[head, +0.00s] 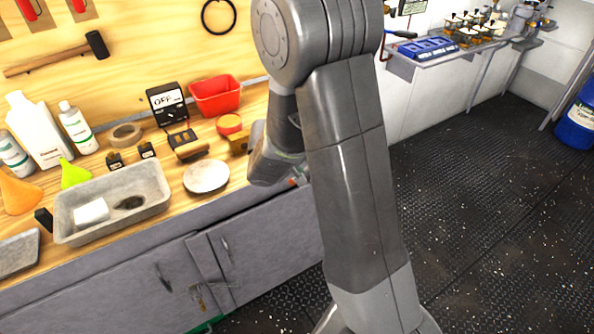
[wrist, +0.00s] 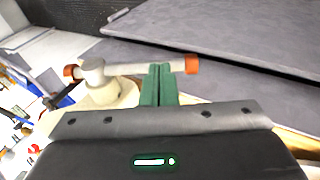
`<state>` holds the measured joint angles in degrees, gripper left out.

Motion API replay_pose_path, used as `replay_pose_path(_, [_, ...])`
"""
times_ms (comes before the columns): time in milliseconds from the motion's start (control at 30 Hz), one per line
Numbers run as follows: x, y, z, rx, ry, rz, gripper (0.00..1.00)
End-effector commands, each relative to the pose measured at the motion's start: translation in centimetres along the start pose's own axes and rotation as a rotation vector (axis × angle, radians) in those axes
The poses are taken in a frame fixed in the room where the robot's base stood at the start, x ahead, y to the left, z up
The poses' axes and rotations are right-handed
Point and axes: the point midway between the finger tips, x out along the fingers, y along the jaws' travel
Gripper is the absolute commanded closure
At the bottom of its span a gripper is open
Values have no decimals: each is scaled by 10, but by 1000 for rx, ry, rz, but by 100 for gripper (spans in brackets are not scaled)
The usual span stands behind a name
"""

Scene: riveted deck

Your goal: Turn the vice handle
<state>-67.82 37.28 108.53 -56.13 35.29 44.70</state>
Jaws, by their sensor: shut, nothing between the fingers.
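In the wrist view the vice handle (wrist: 130,69) is a pale metal bar with an orange-red cap at each end. It lies roughly level across the picture and passes through a round pale screw head (wrist: 95,75) near its left end. The cream vice body (wrist: 108,97) is below, partly hidden by my gripper. My gripper (wrist: 160,70) has green fingers, shut and empty. Their tips overlap the bar near its right cap; I cannot tell whether they touch it. In the head view my arm hides the fingers and most of the vice.
In the head view the wooden bench holds a grey tray (head: 153,219), a red bin (head: 216,110), a meter (head: 168,104) and bottles left of my arm. Grey cabinet doors (head: 262,250) are below. The dark deck floor (head: 480,220) at right is clear.

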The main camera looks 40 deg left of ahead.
Motion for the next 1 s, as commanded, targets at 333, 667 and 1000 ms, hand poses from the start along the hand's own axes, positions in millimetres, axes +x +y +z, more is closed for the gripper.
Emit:
replay_pose_path(333, [6,-3,1,-9,0,43,100])
replay_pose_path(667, [18,-9,4,-23,1,117,100])
replay_pose_path(1000, [32,-13,6,-53,1,266,100])
